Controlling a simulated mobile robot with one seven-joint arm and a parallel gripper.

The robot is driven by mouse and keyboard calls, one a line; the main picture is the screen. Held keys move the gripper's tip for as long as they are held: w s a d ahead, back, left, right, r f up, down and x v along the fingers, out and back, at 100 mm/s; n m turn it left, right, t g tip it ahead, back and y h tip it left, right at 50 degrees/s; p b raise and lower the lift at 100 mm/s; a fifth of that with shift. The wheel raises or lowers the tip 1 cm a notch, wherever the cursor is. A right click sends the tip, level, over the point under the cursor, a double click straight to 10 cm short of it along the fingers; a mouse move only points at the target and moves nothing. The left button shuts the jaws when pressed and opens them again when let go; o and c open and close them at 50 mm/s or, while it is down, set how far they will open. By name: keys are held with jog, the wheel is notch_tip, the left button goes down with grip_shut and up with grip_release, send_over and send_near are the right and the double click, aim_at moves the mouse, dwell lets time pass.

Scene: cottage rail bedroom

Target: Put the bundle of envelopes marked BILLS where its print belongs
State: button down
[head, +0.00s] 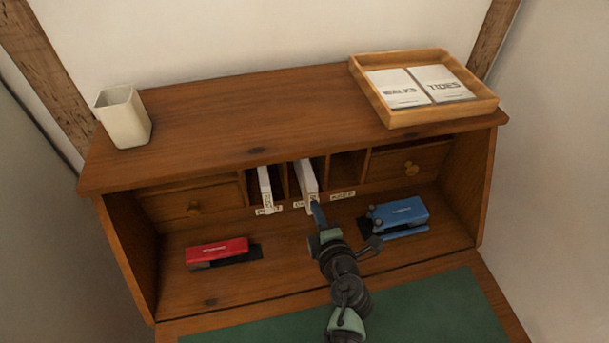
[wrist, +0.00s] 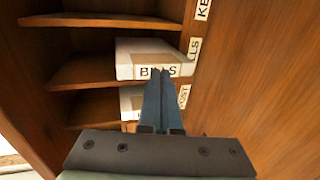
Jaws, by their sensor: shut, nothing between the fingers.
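The white BILLS bundle (head: 304,177) lies in the middle pigeonhole, whose partly hidden label (head: 305,203) ends in "LLS" in the wrist view (wrist: 194,50). The bundle's printed end faces out in the wrist view (wrist: 133,60). My gripper (head: 316,206) is shut and empty, its blue fingertips (wrist: 160,74) at that end face and covering part of the print. I cannot tell whether they touch it. Another white bundle (head: 265,187) stands in the left pigeonhole, by the POST label (head: 267,211). The right pigeonhole (head: 346,172), labelled KEEP (head: 343,195), looks empty.
A red stapler (head: 218,250) lies left on the desk and a blue hole punch (head: 400,214) right of my arm. On top stand a white cup (head: 123,118) and a wooden tray (head: 440,116) with WALKS and TIDES booklets. Small drawers flank the pigeonholes.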

jog(key=shift+w, duration=0.15)
jog(key=s+p, duration=0.1)
jog(key=s+d+p, duration=0.1)
jog(key=s, duration=0.1)
jog(key=s+p, duration=0.1)
jog(key=shift+s+d, duration=0.25)
jog(key=shift+s, duration=0.05)
dwell(1.7)
jog(key=shift+s+f, duration=0.1)
dwell(0.4)
